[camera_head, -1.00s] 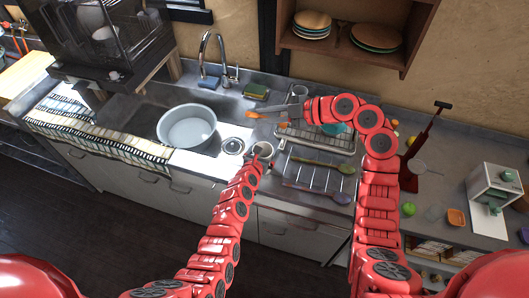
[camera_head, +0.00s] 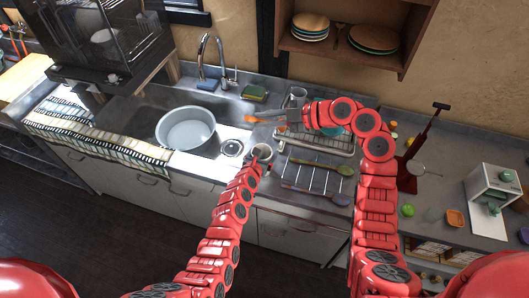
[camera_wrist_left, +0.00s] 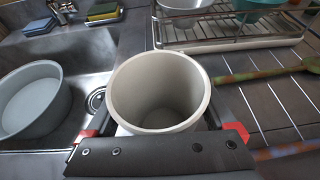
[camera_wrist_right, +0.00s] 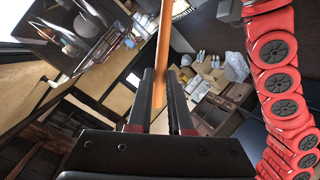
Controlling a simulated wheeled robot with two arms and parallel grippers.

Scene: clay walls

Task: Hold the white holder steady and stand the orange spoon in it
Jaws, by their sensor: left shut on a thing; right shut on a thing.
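The white holder (camera_head: 263,150) is a round, open-topped cup on the counter just right of the sink. My left gripper (camera_head: 258,161) is shut on it. In the left wrist view the holder (camera_wrist_left: 160,85) is upright and looks empty, with a finger on either side. My right gripper (camera_head: 290,116) is shut on the orange spoon (camera_head: 254,119), above the counter behind the holder. The spoon lies roughly level in the head view, its orange end pointing left. In the right wrist view the orange handle (camera_wrist_right: 163,40) runs out from between the fingers. The spoon's other end is unclear.
A grey basin (camera_head: 187,128) stands in the sink at left. A wire dish rack (camera_head: 318,141) is behind and right of the holder. A sponge (camera_head: 254,92) is behind.

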